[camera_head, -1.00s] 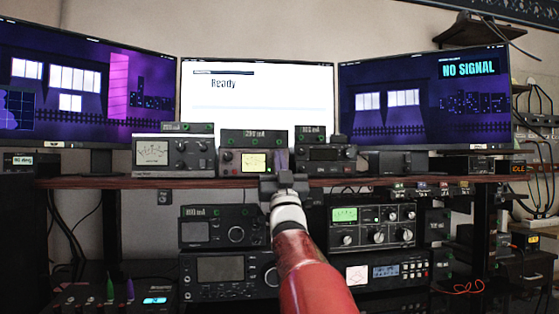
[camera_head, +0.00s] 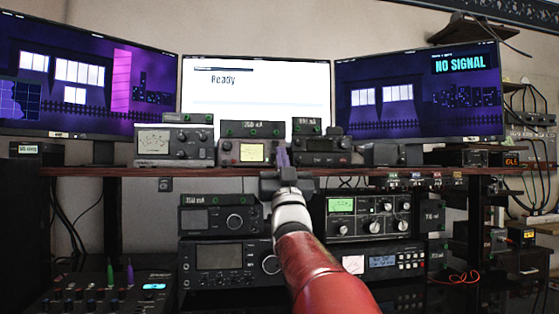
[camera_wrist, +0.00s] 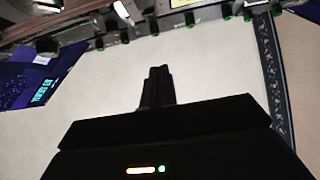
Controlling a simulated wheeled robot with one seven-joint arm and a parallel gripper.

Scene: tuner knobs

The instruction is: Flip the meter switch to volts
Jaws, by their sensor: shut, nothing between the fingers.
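Two units with needle meters stand on the brown shelf. The left one has a white meter face (camera_head: 155,141). The middle unit has a lit yellow meter face (camera_head: 252,152) and a small red light on its left. A switch marked for volts cannot be made out on either. My gripper (camera_head: 283,156) is shut and empty, in front of the shelf, just right of the yellow meter in the picture. It hides part of the middle unit's right side. Contact cannot be told. In the wrist view the shut fingers (camera_wrist: 157,87) show against a pale surface.
A black unit (camera_head: 323,145) stands right of the middle unit. Below the shelf (camera_head: 110,171) are more radios, including one with a green display (camera_head: 341,205). Three monitors rise behind. In the wrist view, equipment lines the top edge.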

